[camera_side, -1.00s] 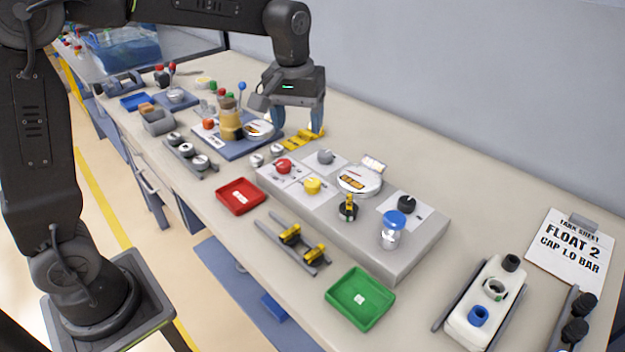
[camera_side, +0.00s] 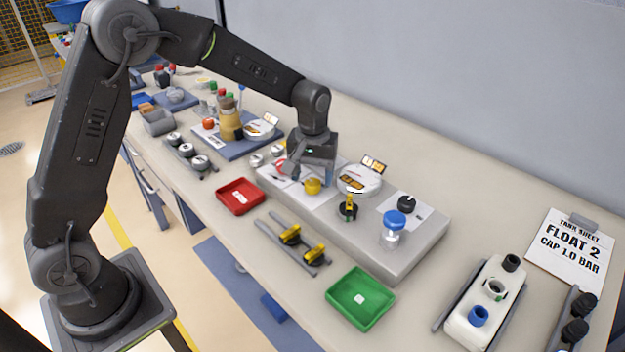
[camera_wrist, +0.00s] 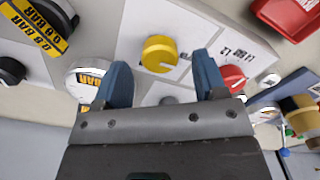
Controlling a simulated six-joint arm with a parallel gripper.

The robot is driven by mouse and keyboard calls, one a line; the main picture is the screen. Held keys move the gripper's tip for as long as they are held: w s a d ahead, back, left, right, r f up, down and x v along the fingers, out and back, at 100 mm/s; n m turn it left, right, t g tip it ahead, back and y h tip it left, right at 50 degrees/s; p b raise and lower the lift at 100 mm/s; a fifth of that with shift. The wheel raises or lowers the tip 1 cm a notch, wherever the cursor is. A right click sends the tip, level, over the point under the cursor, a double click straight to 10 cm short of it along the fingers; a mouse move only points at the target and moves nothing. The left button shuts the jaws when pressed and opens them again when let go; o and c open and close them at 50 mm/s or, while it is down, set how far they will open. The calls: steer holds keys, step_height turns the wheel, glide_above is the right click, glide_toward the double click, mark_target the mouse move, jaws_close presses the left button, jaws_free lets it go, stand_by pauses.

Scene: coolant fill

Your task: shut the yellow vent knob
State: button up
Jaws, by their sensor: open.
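The yellow vent knob (camera_side: 313,186) stands on a white label plate on the grey raised panel (camera_side: 415,243). In the wrist view the yellow knob (camera_wrist: 159,54) shows just beyond and between my two blue fingertips. My gripper (camera_side: 308,180) is over the panel, close behind the yellow knob, and its fingers are apart with nothing held. In the wrist view my gripper (camera_wrist: 162,72) is open, and a gap to the knob appears to remain. The red knob (camera_wrist: 232,78) is to the right of the fingers there; in the side view my gripper partly hides it.
On the panel are a round gauge (camera_side: 358,180), a black knob (camera_side: 405,203), a black-and-yellow valve (camera_side: 348,208) and a blue-capped jar (camera_side: 393,230). A red tray (camera_side: 240,197) and a green tray (camera_side: 360,299) lie in front. The table behind the panel is clear.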

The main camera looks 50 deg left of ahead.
steer(key=shift+f, duration=1.05)
steer(key=c, duration=0.9)
